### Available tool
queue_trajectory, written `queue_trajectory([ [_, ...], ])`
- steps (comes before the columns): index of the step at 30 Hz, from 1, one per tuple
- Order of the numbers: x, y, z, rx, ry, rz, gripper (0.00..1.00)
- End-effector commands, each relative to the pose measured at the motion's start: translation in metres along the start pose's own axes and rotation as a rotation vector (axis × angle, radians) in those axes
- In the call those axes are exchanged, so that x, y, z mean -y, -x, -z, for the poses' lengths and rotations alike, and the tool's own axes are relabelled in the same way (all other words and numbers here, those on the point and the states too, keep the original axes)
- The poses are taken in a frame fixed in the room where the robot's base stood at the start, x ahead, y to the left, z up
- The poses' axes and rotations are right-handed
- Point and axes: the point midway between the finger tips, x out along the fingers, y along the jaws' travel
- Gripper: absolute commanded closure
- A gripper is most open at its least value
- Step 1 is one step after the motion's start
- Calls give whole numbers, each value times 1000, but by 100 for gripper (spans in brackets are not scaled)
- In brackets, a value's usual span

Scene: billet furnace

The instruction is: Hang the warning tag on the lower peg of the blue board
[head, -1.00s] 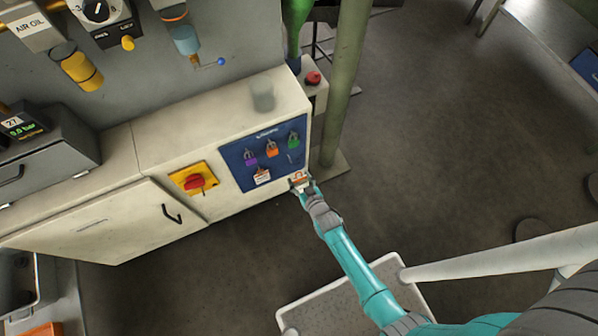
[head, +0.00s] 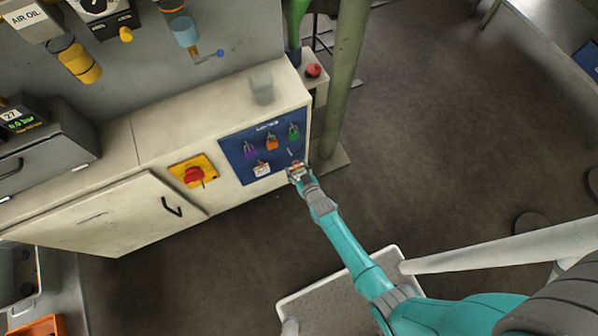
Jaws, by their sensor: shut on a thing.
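The blue board (head: 235,152) is on the front of the pale cabinet, near its right end. Purple (head: 250,150), orange (head: 272,143) and green (head: 294,132) padlocks hang across it. A white tag (head: 262,170) hangs low on its left part. A small peg (head: 290,153) seems to show below the green padlock. My gripper (head: 297,172) is at the board's lower right corner, shut on a small white and orange tag (head: 295,169). The fingers partly hide the tag. I cannot tell whether it touches the board.
A red rotary switch (head: 194,174) on a yellow plate sits left of the board. A green post (head: 345,85) stands close right of the cabinet, near a red button (head: 313,70). A white-edged platform (head: 290,297) is below my arm. Open floor lies to the right.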

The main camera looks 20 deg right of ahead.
Motion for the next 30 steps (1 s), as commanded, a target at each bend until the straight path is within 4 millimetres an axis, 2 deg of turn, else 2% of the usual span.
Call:
queue_trajectory([
  [30, 0, -49, 13, 1, 0, 0, 63],
])
